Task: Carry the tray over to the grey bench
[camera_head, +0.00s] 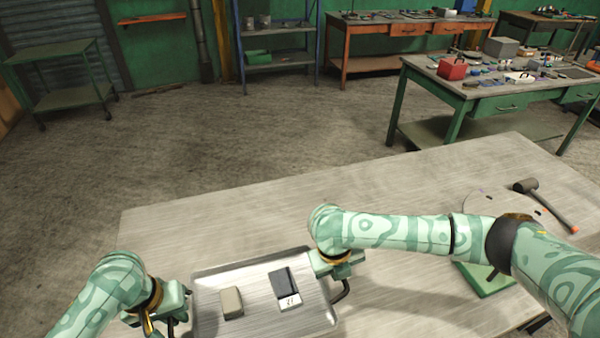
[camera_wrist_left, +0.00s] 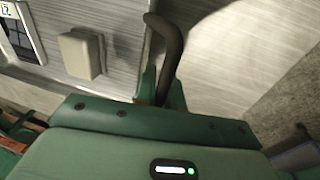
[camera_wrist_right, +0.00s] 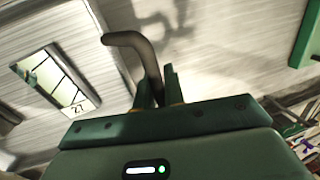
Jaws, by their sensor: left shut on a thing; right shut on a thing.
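A shallow metal tray (camera_head: 258,312) is at the front of a table with a brushed grey-beige top (camera_head: 200,222). A beige block (camera_head: 232,302) and a dark device with a white label (camera_head: 284,284) lie in it. My left gripper (camera_head: 180,316) is shut on the tray's left dark handle (camera_wrist_left: 168,60). My right gripper (camera_head: 338,270) is shut on the right dark handle (camera_wrist_right: 145,60). I cannot tell whether the tray touches the tabletop. Several benches are in view, and a green-framed one with a grey top (camera_head: 440,76) stands at the back right.
A mallet (camera_head: 545,205) and a round plate (camera_head: 490,207) lie at the table's right; a green piece (camera_head: 485,282) lies under my right arm. Behind are an orange bench (camera_head: 365,48), a blue shelf (camera_head: 275,68) and a green cart (camera_head: 65,95). Open floor (camera_head: 220,140) lies between.

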